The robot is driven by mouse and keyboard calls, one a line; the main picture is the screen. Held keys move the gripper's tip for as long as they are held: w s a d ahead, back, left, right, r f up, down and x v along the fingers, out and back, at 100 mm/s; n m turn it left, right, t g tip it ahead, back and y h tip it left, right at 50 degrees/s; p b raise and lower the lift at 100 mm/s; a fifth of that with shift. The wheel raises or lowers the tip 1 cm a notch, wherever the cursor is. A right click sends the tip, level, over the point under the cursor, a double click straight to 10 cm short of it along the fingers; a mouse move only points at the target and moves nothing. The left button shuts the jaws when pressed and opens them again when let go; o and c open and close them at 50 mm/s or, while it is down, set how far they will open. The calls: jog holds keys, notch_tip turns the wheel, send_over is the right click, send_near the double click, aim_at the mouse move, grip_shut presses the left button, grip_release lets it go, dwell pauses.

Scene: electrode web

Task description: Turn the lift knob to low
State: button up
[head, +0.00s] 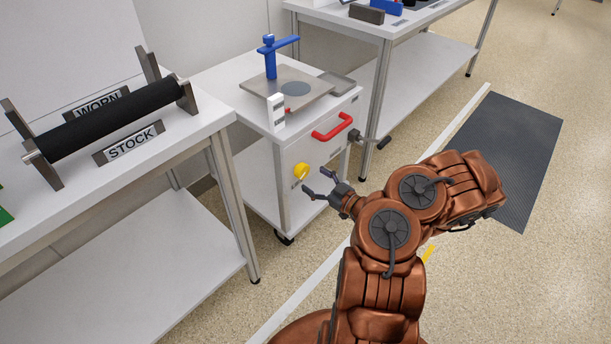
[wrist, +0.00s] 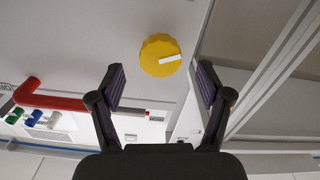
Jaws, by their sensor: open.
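The lift knob (head: 301,171) is a yellow round knob on the front panel of a white wheeled cart (head: 316,155). In the wrist view the knob (wrist: 160,56) shows a scalloped edge and a white pointer bar from near its middle toward the right, tilted slightly up. My gripper (head: 317,183) is open and empty, a little in front of the knob and apart from it. In the wrist view my gripper's fingers (wrist: 160,88) stand left and right, with the knob beyond and between them. The low marking cannot be read.
A blue post (head: 270,58) stands on the cart top. A bench with a black roller (head: 112,118) is at left. A dark mat (head: 515,150) lies on open floor at right.

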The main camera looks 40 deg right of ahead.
aim_at(305, 173)
jog(key=shift+b+x, duration=0.45)
jog(key=shift+x, duration=1.85)
jog(key=shift+c, duration=0.4)
jog(key=c, duration=1.1)
jog(key=shift+n, duration=0.5)
